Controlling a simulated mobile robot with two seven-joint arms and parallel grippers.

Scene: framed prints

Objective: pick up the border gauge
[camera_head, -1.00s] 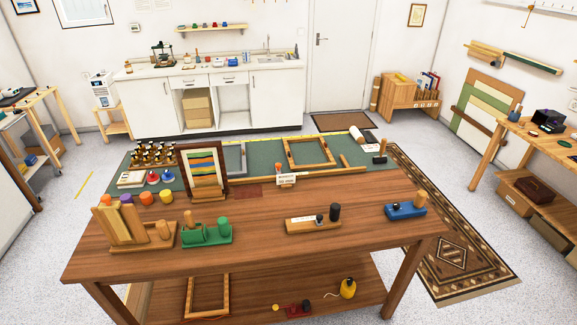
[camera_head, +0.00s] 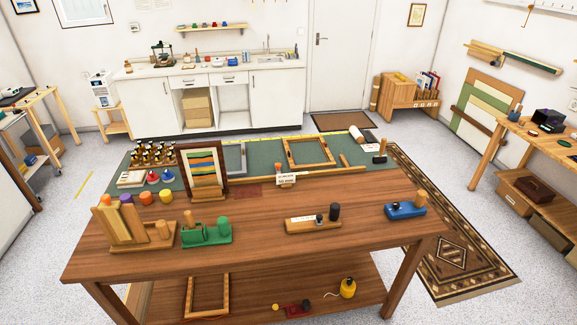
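No thing in view can be told for sure as the border gauge. A wooden block (camera_head: 313,223) with a pale strip and dark knobs lies on the front part of the brown table (camera_head: 270,240). A small card (camera_head: 287,179) with print too small to read stands at the front edge of the green mat, beside a long wooden strip (camera_head: 340,175). A blue tool (camera_head: 404,210) with a wooden knob sits at the right, and a green tool (camera_head: 206,232) at the left. Neither gripper shows in the head view.
A framed striped print (camera_head: 204,172) stands upright on the table. An empty wooden frame (camera_head: 308,152) lies on the green mat (camera_head: 262,160). The table's front middle is bare.

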